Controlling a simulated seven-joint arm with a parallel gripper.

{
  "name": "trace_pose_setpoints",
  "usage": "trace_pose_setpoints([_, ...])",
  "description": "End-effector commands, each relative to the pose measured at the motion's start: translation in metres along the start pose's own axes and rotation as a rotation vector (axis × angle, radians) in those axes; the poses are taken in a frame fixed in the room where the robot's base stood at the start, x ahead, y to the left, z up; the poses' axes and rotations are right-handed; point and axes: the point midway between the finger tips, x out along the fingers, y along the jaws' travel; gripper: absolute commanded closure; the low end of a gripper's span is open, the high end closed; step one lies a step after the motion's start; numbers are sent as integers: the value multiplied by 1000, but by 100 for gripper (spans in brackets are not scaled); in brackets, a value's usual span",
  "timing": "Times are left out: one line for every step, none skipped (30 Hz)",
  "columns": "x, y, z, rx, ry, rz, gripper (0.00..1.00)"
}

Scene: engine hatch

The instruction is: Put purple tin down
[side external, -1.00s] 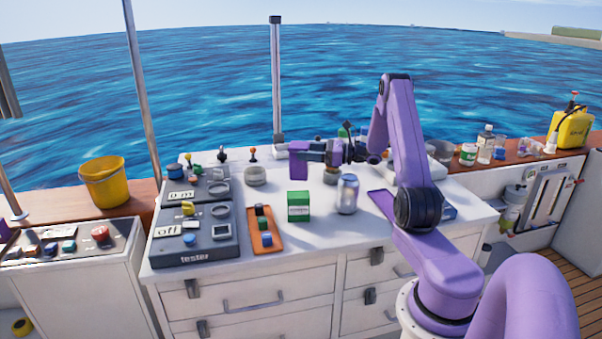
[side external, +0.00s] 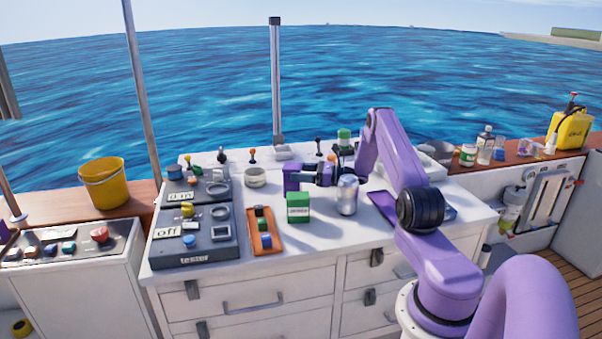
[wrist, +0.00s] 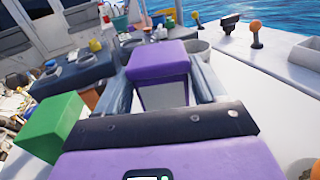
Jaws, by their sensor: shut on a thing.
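The purple tin (side external: 291,178) is between the fingers of my gripper (side external: 297,176), just behind the green box (side external: 298,207) in the side view. In the wrist view the tin (wrist: 163,60) shows a purple top and a pale side, with a finger of my gripper (wrist: 163,85) on each side of it. My gripper is shut on it. The tin is low over the white counter (side external: 330,240); I cannot tell whether its base touches. The green box (wrist: 48,128) is at the left in the wrist view.
An orange tray (side external: 262,232) and a dark tester panel (side external: 194,240) lie left. A pale round container (side external: 255,178) stands left of the tin. Levers line the back edge.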

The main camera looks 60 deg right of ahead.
Motion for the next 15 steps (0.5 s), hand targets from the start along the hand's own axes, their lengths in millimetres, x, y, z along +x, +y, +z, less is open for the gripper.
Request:
trace_pose_setpoints([0,0,1,-2,-2,0,72])
trace_pose_setpoints([0,0,1,-2,-2,0,72])
trace_pose_setpoints([0,0,1,-2,-2,0,72])
trace_pose_setpoints([0,0,1,-2,-2,0,72])
trace_pose_setpoints([0,0,1,-2,-2,0,72])
trace_pose_setpoints([0,0,1,-2,-2,0,72])
trace_pose_setpoints([0,0,0,-1,-2,0,72])
trace_pose_setpoints([0,0,-1,-1,-2,0,72])
trace_pose_setpoints([0,0,-1,0,0,1,17])
trace_pose_setpoints([0,0,-1,0,0,1,7])
trace_pose_setpoints([0,0,-1,0,0,1,4])
trace_pose_setpoints([0,0,-1,0,0,1,4])
trace_pose_setpoints([0,0,-1,0,0,1,4])
trace_pose_setpoints([0,0,-1,0,0,1,4])
trace_pose_setpoints([0,0,-1,0,0,1,4])
